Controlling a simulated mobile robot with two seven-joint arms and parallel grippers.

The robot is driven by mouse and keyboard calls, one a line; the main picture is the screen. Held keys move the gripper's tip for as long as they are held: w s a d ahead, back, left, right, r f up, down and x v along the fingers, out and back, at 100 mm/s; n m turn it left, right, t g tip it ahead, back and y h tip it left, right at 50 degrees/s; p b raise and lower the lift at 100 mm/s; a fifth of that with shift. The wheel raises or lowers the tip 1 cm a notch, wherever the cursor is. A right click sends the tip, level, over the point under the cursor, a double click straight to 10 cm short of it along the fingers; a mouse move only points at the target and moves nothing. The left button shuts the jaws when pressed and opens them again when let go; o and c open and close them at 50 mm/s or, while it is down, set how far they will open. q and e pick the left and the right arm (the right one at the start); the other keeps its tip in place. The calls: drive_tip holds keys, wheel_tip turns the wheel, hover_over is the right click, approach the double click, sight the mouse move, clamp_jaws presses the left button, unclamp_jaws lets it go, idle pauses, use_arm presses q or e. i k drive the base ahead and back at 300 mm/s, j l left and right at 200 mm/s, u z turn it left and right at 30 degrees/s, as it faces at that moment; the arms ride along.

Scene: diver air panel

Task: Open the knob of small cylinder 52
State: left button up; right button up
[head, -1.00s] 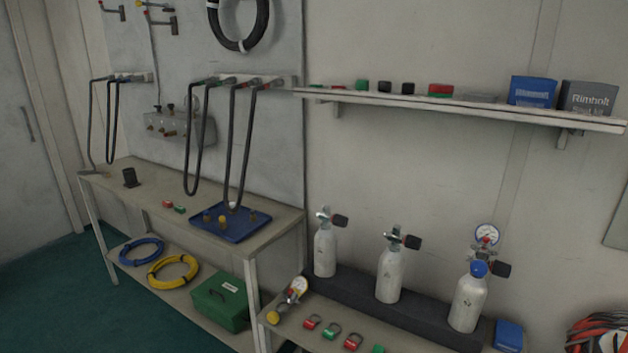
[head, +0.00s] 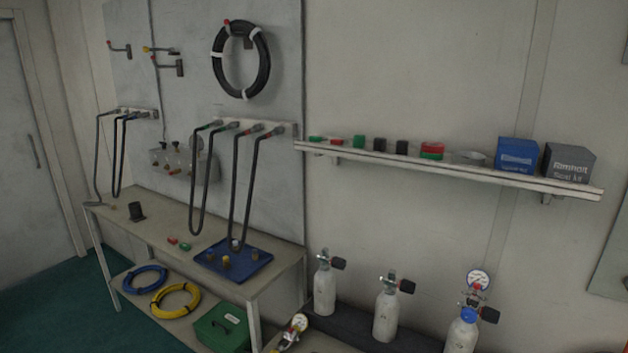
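Three small white cylinders stand in a row at the lower right: a left one (head: 325,290), a middle one (head: 386,314) and a right one (head: 462,337). Each has a metal valve with a black knob: left knob (head: 338,263), middle knob (head: 407,286), right knob (head: 490,315). The right one also has a blue part and a round gauge (head: 478,279) on top. No number is readable, so I cannot tell which is 52. The lower part of the right cylinder is cut off by the frame. Neither of my grippers is in view.
A dark rack (head: 352,327) holds the cylinders by the wall. A wall shelf (head: 450,172) with boxes hangs above them. A workbench (head: 150,212) with a blue tray (head: 262,262) stands left, with hanging hoses (head: 236,190) over it. Green floor (head: 60,300) shows lower left.

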sight(489, 315)
drive_tip(key=k+l+z, duration=0.15)
drive_tip(key=l+z, duration=0.15)
drive_tip(key=l, duration=0.45)
drive_tip(key=l+z, duration=0.25)
drive_tip(key=l, duration=0.55)
drive_tip(key=k, duration=0.05)
